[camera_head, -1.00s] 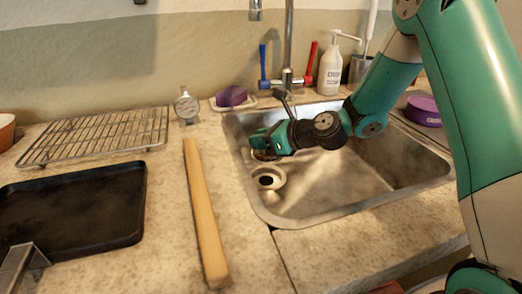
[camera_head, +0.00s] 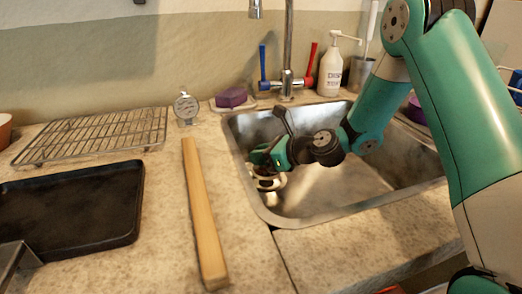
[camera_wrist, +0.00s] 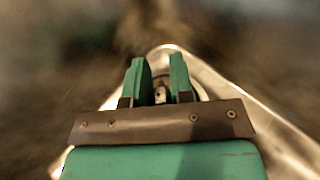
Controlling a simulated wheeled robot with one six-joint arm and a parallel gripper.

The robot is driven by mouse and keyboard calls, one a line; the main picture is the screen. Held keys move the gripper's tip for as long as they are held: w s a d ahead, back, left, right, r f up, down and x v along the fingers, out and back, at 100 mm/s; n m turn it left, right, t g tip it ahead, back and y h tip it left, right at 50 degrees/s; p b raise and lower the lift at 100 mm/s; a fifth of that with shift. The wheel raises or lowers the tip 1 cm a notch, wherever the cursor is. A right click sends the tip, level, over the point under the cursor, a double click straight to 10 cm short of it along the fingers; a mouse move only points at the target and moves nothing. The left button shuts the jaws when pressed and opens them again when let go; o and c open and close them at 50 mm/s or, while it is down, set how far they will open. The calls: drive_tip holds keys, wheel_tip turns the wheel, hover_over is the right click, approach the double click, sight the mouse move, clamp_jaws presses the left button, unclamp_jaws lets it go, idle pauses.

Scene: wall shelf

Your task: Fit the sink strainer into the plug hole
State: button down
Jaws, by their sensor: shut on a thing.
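My gripper (camera_head: 260,167) is low inside the left part of the steel sink (camera_head: 340,190). It is shut on the sink strainer (camera_head: 267,183), a small pale round piece below the fingers. The strainer is over or at the plug hole (camera_head: 272,199), which it mostly covers. I cannot tell whether it is seated or still slightly above. In the wrist view, my gripper's two green fingers (camera_wrist: 159,68) stand either side of the strainer's small knob (camera_wrist: 160,94), with part of a round rim behind.
The sink's left wall and rim are close to my gripper. A tap (camera_head: 288,60) with blue and red handles stands behind. A soap bottle (camera_head: 331,72) and purple sponge (camera_head: 231,97) are at the back. A wooden bar (camera_head: 204,215), black tray (camera_head: 75,210) and wire rack (camera_head: 95,135) lie left.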

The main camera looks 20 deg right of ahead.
drive_tip(key=shift+f, duration=0.7)
drive_tip(key=shift+p, duration=0.9)
idle(1.3)
drive_tip(key=shift+f+b, duration=0.7)
drive_tip(key=shift+f, duration=0.55)
drive_tip(key=c, duration=0.9)
unclamp_jaws()
drive_tip(key=shift+r, duration=0.1)
